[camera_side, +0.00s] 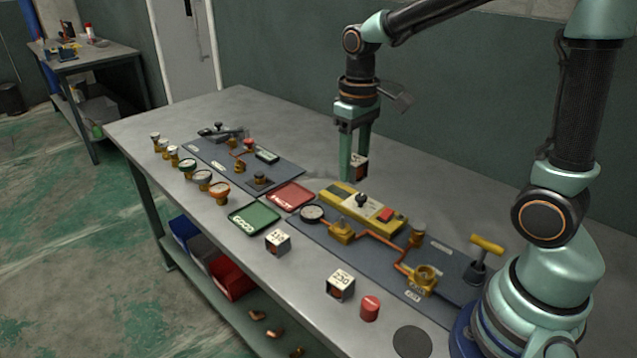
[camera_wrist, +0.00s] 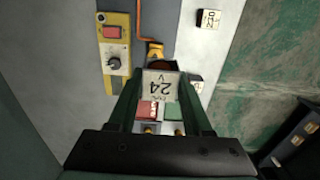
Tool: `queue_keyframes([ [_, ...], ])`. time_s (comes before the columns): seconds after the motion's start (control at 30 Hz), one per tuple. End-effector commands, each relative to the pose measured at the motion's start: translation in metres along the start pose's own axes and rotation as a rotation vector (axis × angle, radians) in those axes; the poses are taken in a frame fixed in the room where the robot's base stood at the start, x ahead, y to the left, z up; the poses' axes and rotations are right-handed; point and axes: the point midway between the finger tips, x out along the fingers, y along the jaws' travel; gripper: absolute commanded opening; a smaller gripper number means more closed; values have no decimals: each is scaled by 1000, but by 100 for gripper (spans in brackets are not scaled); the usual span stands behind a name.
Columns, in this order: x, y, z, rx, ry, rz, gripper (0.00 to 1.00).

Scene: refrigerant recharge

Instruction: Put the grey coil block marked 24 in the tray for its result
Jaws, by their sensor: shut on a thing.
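My gripper (camera_side: 354,165) is shut on the coil block marked 24 (camera_wrist: 162,84) and holds it in the air above the back of the bench. The block's pale face reads "24" and "V" in the wrist view; in the side view (camera_side: 359,167) it is partly hidden by a finger. A green tray (camera_side: 238,229) with white lettering that looks like "GOOD" lies near the bench's front edge. A red tray (camera_side: 291,186) lies just behind it to the right. Both trays look empty. The red tray (camera_wrist: 147,110) and green tray (camera_wrist: 173,115) show partly between my fingers in the wrist view.
Two other labelled blocks (camera_side: 278,241) (camera_side: 341,285) and a red cylinder (camera_side: 370,308) stand along the front.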

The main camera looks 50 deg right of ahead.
Motion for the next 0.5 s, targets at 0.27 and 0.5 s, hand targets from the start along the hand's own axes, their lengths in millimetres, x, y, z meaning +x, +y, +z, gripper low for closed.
queue_keyframes([
  [0.27, -14, 91, -54, 13, -1, 0, 0],
  [0.5, -17, 165, -73, 9, -1, 0, 0],
])
